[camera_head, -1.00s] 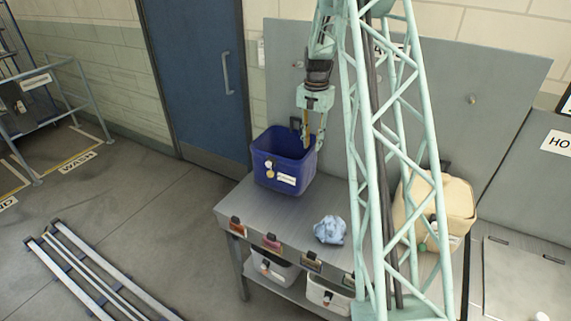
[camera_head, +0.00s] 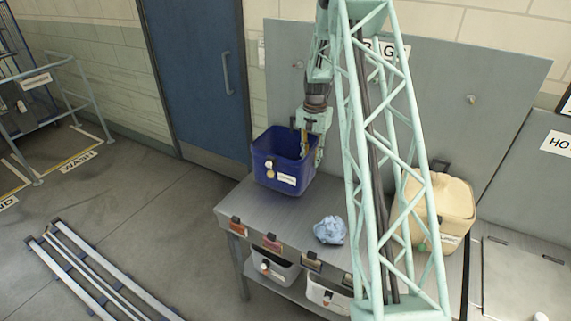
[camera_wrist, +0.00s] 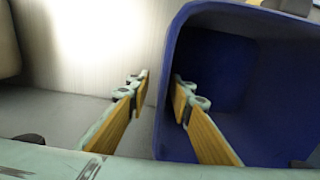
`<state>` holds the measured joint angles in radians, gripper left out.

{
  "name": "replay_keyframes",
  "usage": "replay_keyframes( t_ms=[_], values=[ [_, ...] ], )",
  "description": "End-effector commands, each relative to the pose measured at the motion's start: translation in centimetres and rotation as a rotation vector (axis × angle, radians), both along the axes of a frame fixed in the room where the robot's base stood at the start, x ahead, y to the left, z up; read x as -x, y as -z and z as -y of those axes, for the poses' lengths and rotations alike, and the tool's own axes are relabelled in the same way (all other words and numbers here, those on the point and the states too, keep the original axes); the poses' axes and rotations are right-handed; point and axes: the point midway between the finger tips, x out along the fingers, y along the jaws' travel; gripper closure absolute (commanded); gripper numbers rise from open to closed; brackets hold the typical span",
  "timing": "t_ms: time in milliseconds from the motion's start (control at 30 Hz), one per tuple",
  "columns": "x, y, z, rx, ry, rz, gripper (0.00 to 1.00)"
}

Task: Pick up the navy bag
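The navy bag (camera_head: 268,160) stands upright and open-topped on the left end of the grey bench, with a white label on its front. My gripper (camera_head: 312,150) is at the bag's right side, pointing down. In the wrist view, my gripper (camera_wrist: 160,88) is open, its fingers on either side of one wall of the navy bag (camera_wrist: 215,28). One finger is outside the bag and the other is over or inside its opening. I see a gap between the wall and the fingers; contact cannot be told.
A tan bag (camera_head: 455,200) stands farther right on the bench (camera_head: 285,212), partly behind my lattice arm. A crumpled blue cloth (camera_head: 330,230) lies near the front edge. Pale bins (camera_head: 275,268) sit on the lower shelf. A grey back panel (camera_head: 300,65) rises behind.

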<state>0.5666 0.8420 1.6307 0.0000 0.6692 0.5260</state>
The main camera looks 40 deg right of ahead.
Motion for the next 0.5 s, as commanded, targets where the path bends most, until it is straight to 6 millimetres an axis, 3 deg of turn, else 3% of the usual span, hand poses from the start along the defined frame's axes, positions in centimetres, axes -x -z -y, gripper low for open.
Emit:
replay_keyframes(
  t_ms=[267,500],
  values=[
    [0.0,0.1,0.0,0.0,0.0,0.0,0.8],
    [0.0,1.3,-0.1,0.0,0.0,0.0,0.8]
  ],
)
